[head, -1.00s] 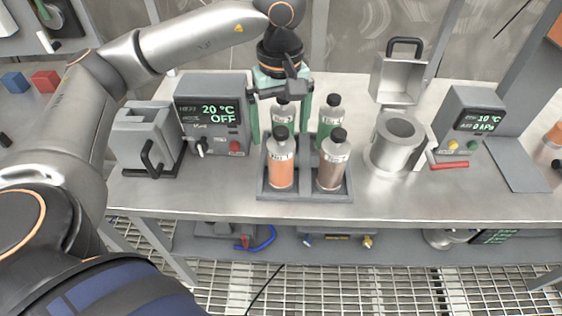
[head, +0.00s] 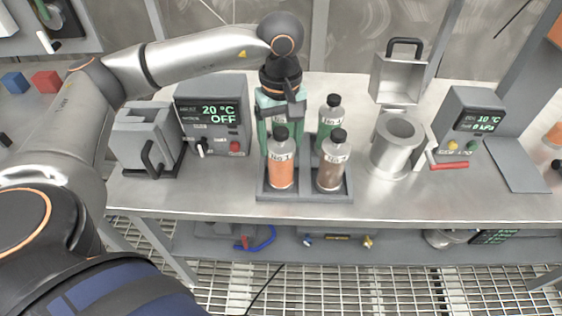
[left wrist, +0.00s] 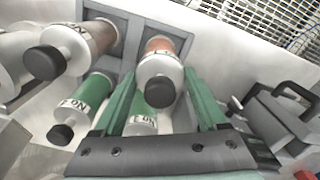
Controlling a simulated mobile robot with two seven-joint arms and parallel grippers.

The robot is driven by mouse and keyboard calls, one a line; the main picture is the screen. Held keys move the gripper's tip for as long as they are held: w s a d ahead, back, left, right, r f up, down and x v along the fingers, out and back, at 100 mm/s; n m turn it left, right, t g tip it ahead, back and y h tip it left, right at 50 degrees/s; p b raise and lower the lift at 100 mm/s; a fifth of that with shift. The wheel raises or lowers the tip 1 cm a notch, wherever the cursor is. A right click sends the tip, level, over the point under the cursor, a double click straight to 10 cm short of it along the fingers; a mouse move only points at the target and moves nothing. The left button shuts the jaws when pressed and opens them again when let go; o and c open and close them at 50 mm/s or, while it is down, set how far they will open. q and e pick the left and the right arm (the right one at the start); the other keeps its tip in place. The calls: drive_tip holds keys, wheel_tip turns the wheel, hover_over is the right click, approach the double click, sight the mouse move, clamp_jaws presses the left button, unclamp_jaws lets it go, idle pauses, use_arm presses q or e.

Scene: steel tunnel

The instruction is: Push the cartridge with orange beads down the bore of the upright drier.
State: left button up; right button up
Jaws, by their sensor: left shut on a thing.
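The cartridge with orange beads (head: 282,173), black-capped and labelled No 1, stands upright in the front left place of the grey rack (head: 305,196). The drier (head: 394,152) is a grey upright cylinder with an open bore, right of the rack. My right gripper is out of view.
A green cartridge (head: 331,118) and a brown one (head: 331,173) stand at the rack's right. A heater box (head: 212,110) is behind left. A hinged lid (head: 399,78) stands open behind the drier; a gauge box (head: 472,125) is right. The front bench strip is clear.

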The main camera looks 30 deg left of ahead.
use_arm(q)
clamp_jaws()
drive_tip(key=shift+r, duration=0.15)
idle(0.4)
